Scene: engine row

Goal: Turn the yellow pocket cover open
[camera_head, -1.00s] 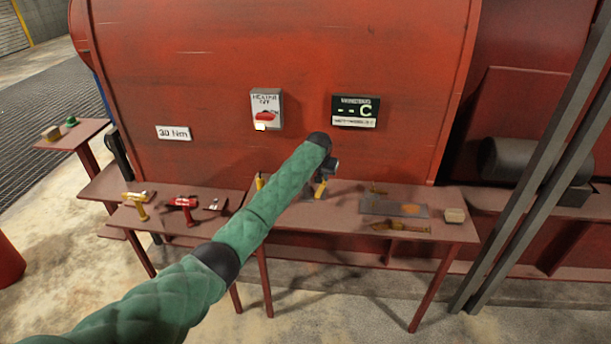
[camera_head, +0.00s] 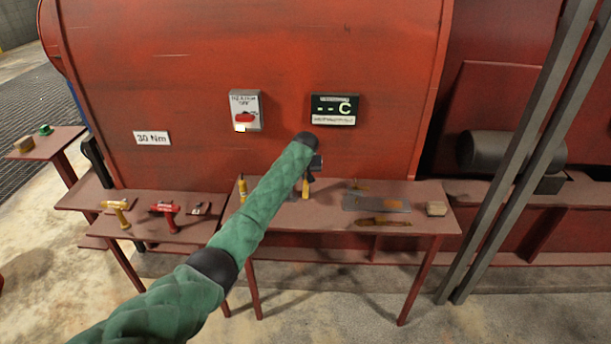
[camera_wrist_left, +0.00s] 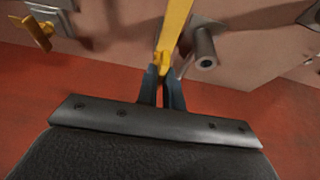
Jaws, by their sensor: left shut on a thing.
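The yellow pocket cover (camera_wrist_left: 172,32) shows in the left wrist view as a long yellow bar between my fingertips. My left gripper (camera_wrist_left: 163,78) is shut on its near end. In the head view, my left gripper (camera_head: 312,168) is above the table in front of the red engine wall, mostly hidden behind my green-sleeved arm. A yellow piece (camera_head: 305,189) shows just below it. The far end of the bar runs out of the wrist view, so how far the cover is turned cannot be told. My right gripper is not in view.
A grey metal tube (camera_wrist_left: 205,50) stands close beside the bar. Another yellow handle (camera_wrist_left: 38,33) is at the upper left. On the tables are a yellow tool (camera_head: 117,212), a red tool (camera_head: 165,212), a grey plate (camera_head: 370,203) and a small block (camera_head: 437,209). Grey posts rise at the right.

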